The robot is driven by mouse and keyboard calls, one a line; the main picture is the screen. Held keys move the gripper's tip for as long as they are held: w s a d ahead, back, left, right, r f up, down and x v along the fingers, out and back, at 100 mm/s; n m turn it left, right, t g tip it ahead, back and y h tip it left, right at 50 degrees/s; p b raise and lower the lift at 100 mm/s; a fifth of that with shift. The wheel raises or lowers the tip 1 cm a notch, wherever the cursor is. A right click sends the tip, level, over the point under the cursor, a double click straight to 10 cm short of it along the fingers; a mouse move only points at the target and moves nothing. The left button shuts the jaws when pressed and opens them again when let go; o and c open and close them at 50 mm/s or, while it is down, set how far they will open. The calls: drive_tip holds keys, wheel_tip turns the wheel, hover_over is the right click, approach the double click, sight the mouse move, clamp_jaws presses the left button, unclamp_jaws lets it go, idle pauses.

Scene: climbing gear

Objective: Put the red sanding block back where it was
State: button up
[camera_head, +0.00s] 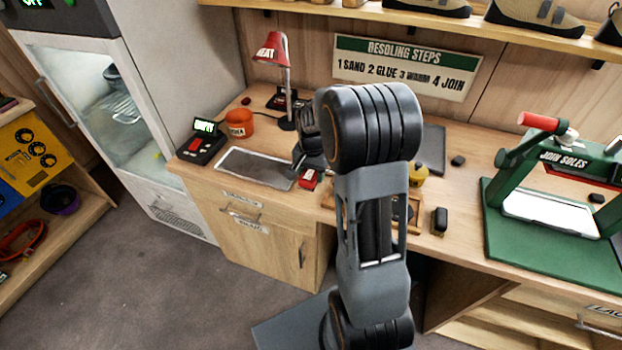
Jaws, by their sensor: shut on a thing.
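The red sanding block (308,181) shows below the dark end of my arm, just right of a shallow grey metal tray (240,163) on the workbench. My gripper (306,170) is shut on the block; its fingers are small and partly hidden by my own wrist. I cannot tell whether the block touches the bench top or is a little above it. My large arm links hide the bench behind and to the right of it.
A small dark block (440,220) and a green press (560,240) are to the right. A wall sign (405,66) hangs behind.

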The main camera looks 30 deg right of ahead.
sight(311, 179)
drive_tip(key=shift+w+f, duration=0.15)
drive_tip(key=shift+f, duration=1.6)
